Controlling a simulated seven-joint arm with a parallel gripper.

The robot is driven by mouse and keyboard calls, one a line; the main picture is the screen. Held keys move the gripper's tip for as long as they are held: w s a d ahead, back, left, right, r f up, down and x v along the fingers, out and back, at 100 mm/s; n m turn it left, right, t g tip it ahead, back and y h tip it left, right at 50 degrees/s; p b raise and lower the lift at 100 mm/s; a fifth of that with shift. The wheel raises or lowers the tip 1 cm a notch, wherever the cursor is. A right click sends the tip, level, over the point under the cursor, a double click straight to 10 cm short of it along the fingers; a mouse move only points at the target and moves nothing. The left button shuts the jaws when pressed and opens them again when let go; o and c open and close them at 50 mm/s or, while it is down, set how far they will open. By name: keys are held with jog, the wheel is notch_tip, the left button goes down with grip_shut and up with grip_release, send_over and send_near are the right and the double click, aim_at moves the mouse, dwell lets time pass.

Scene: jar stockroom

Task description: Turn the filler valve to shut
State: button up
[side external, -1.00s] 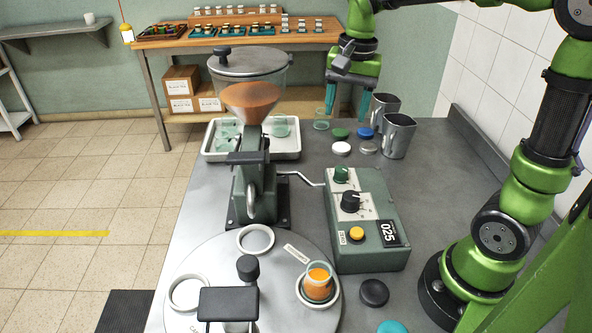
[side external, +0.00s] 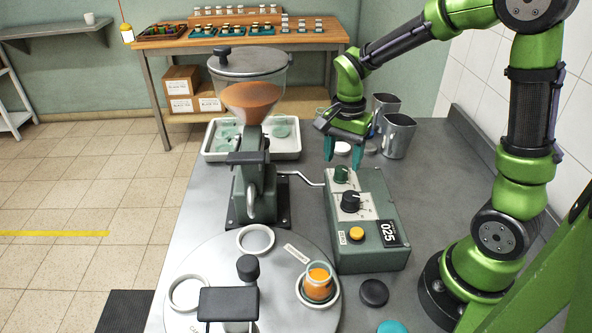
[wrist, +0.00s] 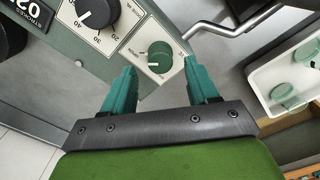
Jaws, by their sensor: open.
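The grey-green control box (side external: 372,245) stands on the steel table beside the filler (side external: 258,185). A green knob (side external: 341,176) sits at its far end. A black numbered dial (side external: 350,201) is nearer on the same panel. My gripper (side external: 343,159) is open and empty just above and beyond the green knob. In the wrist view its teal fingers (wrist: 160,72) are on either side of the knob, apart from it.
A bent metal rod (side external: 302,177) runs from the filler to the box. A white tray (side external: 208,150) lies behind the filler. A jar with orange filling (side external: 318,284) stands on the turntable.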

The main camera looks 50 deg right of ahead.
aim_at(341, 174)
jog(key=shift+f, duration=1.4)
jog(key=shift+c, duration=0.2)
jog(key=c, duration=1)
